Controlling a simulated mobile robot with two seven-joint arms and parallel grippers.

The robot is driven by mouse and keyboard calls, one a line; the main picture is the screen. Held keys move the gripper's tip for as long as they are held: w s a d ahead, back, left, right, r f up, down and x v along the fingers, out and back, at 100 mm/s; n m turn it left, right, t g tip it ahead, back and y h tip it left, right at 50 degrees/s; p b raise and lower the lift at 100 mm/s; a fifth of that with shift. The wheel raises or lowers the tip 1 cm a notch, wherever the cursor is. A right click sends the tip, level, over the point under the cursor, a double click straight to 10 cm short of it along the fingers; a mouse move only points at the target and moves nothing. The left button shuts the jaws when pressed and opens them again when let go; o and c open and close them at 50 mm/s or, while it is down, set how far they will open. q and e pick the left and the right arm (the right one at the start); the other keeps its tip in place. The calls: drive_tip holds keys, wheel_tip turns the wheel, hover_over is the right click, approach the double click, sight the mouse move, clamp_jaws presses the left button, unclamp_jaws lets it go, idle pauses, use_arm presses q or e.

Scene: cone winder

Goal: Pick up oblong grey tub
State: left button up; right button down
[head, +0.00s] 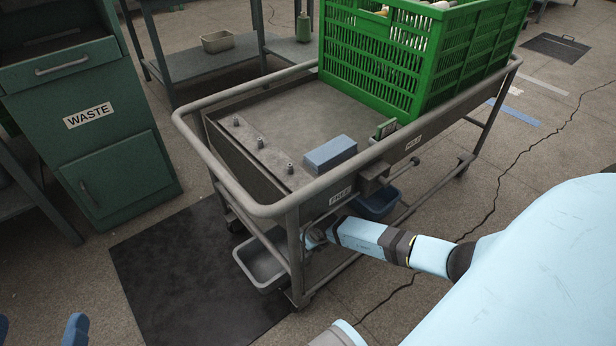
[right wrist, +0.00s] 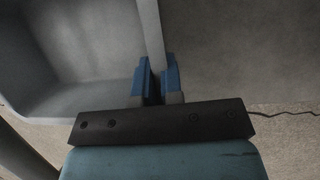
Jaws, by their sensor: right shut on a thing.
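The oblong grey tub (head: 262,264) is low at the near end of the trolley, partly hidden behind its frame. In the right wrist view the grey tub (right wrist: 75,55) fills the upper left. My right gripper (right wrist: 157,82) is shut on its rim, one blue finger on each side of the wall. In the head view my right gripper (head: 314,236) is beside the trolley's corner post, its fingers mostly hidden. Two blue fingertips of my left gripper (head: 40,328) show at the bottom left, spread apart with nothing between them.
The trolley (head: 240,207) carries a green crate (head: 372,62) and a blue-grey block (head: 330,153). A blue tub (head: 375,205) is below, right of the grey tub. A green waste cabinet (head: 110,150) stands left. A dark mat (head: 180,270) lies on clear floor.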

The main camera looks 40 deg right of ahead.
drive_tip(key=c, duration=1.2)
unclamp_jaws()
drive_tip(key=shift+r, duration=0.1)
drive_tip(key=shift+s+d+r+p, duration=0.1)
drive_tip(key=shift+s+r+p, duration=0.1)
drive_tip(key=shift+r+p, duration=0.2)
drive_tip(key=p+v, duration=0.4)
drive_tip(key=v, duration=0.1)
use_arm(q)
drive_tip(key=shift+s+d+r+n+g+y+p, duration=0.25)
drive_tip(key=shift+s+n+p, duration=0.25)
drive_tip(key=shift+n, duration=0.25)
drive_tip(key=shift+s+d+r+n+g+y+p, duration=0.15)
drive_tip(key=shift+s+d+n+p, duration=0.35)
drive_tip(key=shift+n, duration=0.3)
drive_tip(key=shift+s+d+r+n+g+y+p, duration=0.2)
drive_tip(key=shift+s+n+p, duration=0.35)
drive_tip(key=shift+n, duration=0.2)
use_arm(e)
drive_tip(key=shift+s+d+f, duration=0.15)
drive_tip(key=shift+s+d, duration=0.25)
drive_tip(key=shift+s, duration=1.5)
drive_tip(key=shift+s+d+f, duration=0.2)
drive_tip(key=shift+s+d, duration=0.15)
drive_tip(key=shift+s, duration=1.55)
drive_tip(key=shift+s+d+f, duration=0.15)
drive_tip(key=shift+s+d, duration=0.25)
drive_tip(key=shift+s, duration=1.5)
